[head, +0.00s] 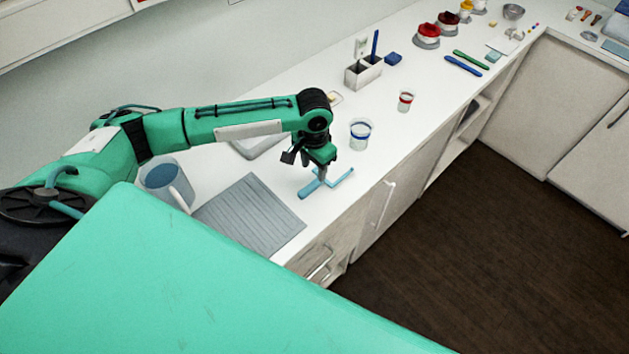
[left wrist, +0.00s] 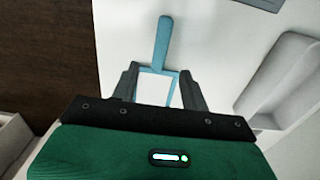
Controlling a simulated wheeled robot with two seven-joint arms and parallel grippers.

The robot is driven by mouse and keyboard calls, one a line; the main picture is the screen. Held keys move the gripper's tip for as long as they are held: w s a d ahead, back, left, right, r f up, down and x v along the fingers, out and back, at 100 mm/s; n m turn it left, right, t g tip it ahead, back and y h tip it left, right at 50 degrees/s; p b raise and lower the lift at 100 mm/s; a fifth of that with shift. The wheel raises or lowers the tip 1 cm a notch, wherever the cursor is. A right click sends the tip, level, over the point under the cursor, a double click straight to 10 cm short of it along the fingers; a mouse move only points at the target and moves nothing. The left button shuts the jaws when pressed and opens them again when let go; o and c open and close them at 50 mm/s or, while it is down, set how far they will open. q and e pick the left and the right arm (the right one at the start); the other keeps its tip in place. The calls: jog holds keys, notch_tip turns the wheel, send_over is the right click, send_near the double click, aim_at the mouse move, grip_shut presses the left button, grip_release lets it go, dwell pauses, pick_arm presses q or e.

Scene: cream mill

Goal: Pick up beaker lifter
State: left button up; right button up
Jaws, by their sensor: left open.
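The beaker lifter (head: 310,189) is a light blue tool lying on the white counter near its front edge. It has a thick handle and a squared forked end. My left gripper (head: 322,180) points down right over it. In the left wrist view the lifter (left wrist: 163,45) shows its handle pointing away and its fork between the two fingers of my left gripper (left wrist: 158,85). The fingers are apart, one on each side of the fork. I cannot tell whether they touch it. My right gripper is not in view.
A grey ribbed mat (head: 248,217) and a blue-grey jug (head: 168,184) are left of the lifter. A blue-banded beaker (head: 360,134) and a smaller red-banded beaker (head: 405,101) stand behind it to the right. A pale tray (head: 262,147) lies behind my left arm.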

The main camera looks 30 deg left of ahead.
aim_at(314, 182)
pick_arm(q)
notch_tip(314, 182, down, 3)
jog(key=shift+r+p, duration=0.15)
jog(key=shift+p, duration=0.6)
notch_tip(314, 182, down, 4)
jog(key=shift+w+r+p, duration=0.15)
jog(key=shift+r+p, duration=0.1)
jog(key=shift+p, duration=0.35)
jog(key=shift+f, duration=0.2)
jog(key=c, duration=1)
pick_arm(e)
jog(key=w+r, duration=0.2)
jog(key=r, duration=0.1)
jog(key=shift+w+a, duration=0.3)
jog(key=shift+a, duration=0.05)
